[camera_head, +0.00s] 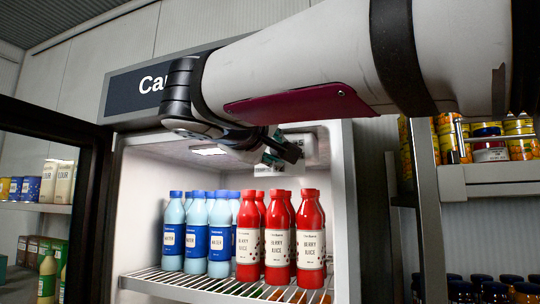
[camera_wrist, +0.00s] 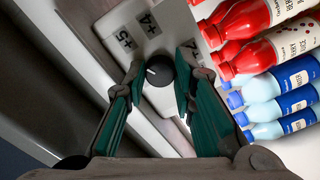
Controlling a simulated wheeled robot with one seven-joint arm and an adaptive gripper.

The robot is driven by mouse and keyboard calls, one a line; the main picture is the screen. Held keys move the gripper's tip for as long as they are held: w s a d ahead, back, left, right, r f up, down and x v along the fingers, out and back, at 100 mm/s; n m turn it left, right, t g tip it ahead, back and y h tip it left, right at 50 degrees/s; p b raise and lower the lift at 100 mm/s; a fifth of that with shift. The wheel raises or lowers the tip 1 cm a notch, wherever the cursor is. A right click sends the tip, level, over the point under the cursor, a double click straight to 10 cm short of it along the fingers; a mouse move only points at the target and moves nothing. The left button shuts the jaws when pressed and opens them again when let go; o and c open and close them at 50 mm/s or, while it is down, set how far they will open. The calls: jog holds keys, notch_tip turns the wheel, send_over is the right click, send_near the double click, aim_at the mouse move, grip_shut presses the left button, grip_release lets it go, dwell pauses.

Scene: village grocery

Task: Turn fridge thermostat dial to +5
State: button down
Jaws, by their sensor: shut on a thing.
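The black thermostat dial (camera_wrist: 160,70) sits on a pale control box with a short white pointer mark on its left part. The box (camera_wrist: 113,18) carries a "+5" label (camera_wrist: 125,40) at its upper left and a "+4" label (camera_wrist: 150,25) beside it; another label at the lower right is mostly hidden by a finger. My gripper (camera_wrist: 160,68) is shut on the dial, one teal finger on each side. In the head view my gripper (camera_head: 281,150) reaches into the top of the open fridge, where the arm hides the dial and the box (camera_head: 309,147) shows partly.
Blue water bottles (camera_head: 196,235) and red berry juice bottles (camera_head: 277,240) stand on the wire shelf (camera_head: 190,284) below my gripper. The fridge door (camera_head: 98,210) is open at left. A shelf with cans (camera_head: 490,155) stands at right.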

dwell(0.4)
jog(key=c, duration=1.3)
grip_release()
jog(key=shift+c, duration=0.2)
